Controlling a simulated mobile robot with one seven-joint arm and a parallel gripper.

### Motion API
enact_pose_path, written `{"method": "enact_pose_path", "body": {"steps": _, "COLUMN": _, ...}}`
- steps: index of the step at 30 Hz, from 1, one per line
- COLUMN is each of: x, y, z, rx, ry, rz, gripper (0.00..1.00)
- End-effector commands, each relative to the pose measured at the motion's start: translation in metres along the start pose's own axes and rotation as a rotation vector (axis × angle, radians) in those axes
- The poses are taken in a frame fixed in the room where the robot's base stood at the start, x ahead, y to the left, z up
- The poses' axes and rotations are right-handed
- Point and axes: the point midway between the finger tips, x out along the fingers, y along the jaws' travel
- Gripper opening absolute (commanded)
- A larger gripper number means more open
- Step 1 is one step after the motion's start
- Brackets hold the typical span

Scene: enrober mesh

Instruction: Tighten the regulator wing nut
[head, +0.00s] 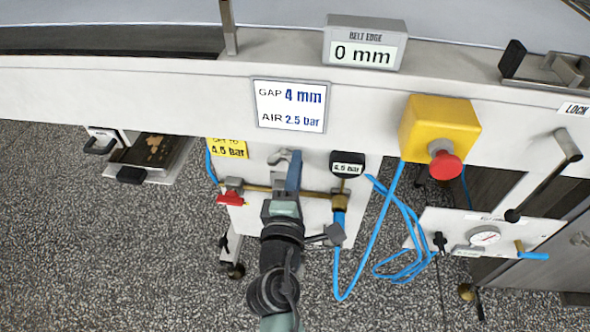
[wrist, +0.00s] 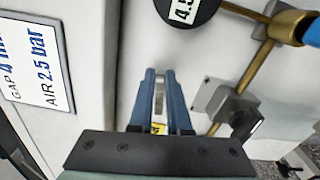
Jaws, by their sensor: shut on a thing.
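The regulator wing nut (head: 279,157) is a small grey winged piece on the white panel, above the brass pipe. My gripper (head: 293,165) reaches up to it from below, its blue fingers covering part of it. In the wrist view my gripper (wrist: 160,78) has its two fingers close together with a thin grey strip of the wing nut (wrist: 159,97) between them. The rest of the nut is hidden by the fingers. A round black gauge (head: 347,163) to the right reads 4.5 bar. A yellow note (head: 227,148) to the left reads "set to 4.5 bar".
A brass pipe (head: 257,189) with a red valve handle (head: 229,198) runs beside my gripper. Blue hoses (head: 360,255) hang to the right, below a yellow box with a red button (head: 440,130). A white label (head: 290,106) reads gap 4 mm, air 2.5 bar.

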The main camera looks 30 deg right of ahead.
Motion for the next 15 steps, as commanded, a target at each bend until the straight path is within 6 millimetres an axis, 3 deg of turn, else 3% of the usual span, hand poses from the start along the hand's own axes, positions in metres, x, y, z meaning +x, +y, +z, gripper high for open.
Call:
{"method": "enact_pose_path", "body": {"steps": 1, "x": -0.0007, "y": -0.0093, "z": 0.0011, "rx": 0.027, "ry": -0.004, "rz": -0.012, "gripper": 0.00}}
{"method": "enact_pose_path", "body": {"steps": 15, "x": -0.0008, "y": -0.0112, "z": 0.0007, "rx": 0.149, "ry": -0.005, "rz": -0.014, "gripper": 0.00}}
